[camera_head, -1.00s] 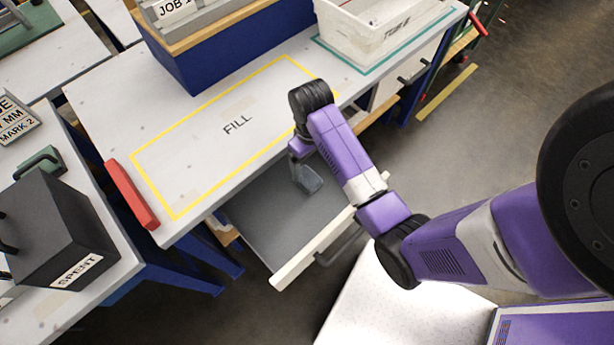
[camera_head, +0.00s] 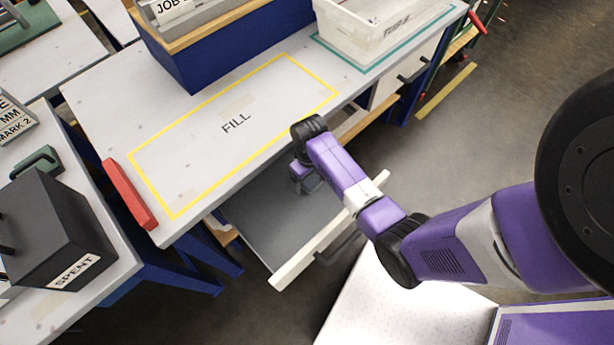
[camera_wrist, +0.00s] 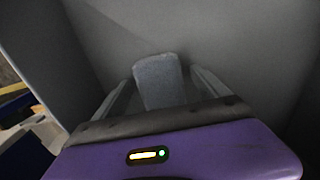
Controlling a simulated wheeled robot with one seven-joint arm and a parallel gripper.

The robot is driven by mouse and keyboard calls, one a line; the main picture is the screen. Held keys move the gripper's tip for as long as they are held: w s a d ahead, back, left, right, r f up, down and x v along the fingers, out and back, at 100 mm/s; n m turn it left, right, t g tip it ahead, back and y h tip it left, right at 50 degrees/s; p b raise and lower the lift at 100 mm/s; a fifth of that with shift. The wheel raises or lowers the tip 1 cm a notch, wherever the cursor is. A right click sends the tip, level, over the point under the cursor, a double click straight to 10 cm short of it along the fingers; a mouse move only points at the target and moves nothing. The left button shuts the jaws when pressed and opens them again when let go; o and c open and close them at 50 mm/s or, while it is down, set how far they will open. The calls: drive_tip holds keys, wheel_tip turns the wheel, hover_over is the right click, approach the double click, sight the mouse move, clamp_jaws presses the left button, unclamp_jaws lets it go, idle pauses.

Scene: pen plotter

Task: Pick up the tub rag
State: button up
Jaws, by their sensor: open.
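A pale grey cloth-like piece, which looks like the tub rag (camera_wrist: 158,80), lies in the grey drawer, in the middle of the wrist view. My gripper (camera_wrist: 162,76) is open, with one finger on each side of the rag and small gaps between. Whether the fingers touch it cannot be told. In the head view, my gripper (camera_head: 308,182) reaches down into the pulled-out drawer (camera_head: 265,222) under the bench; the rag is hidden or too small to make out there.
The drawer's front panel (camera_head: 325,238) and side walls surround my gripper. The bench top (camera_head: 100,100) with a yellow FILL outline is beside my arm. A white tub (camera_head: 375,30) stands at the back right. A black SPENT box (camera_head: 45,225) stands at the left.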

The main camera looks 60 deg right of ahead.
drive_tip(key=c, duration=1.5)
drive_tip(key=shift+o, duration=0.2)
drive_tip(key=shift+r, duration=0.1)
drive_tip(key=shift+r, duration=0.2)
wheel_tip(320, 180, up, 3)
drive_tip(key=shift+r, duration=0.1)
drive_tip(key=w+a, duration=0.1)
drive_tip(key=a, duration=0.5)
drive_tip(key=w+a+b, duration=0.1)
drive_tip(key=a, duration=0.4)
drive_tip(key=w+a, duration=0.1)
drive_tip(key=a, duration=0.5)
drive_tip(key=shift+w+a, duration=0.3)
drive_tip(key=shift+a, duration=0.05)
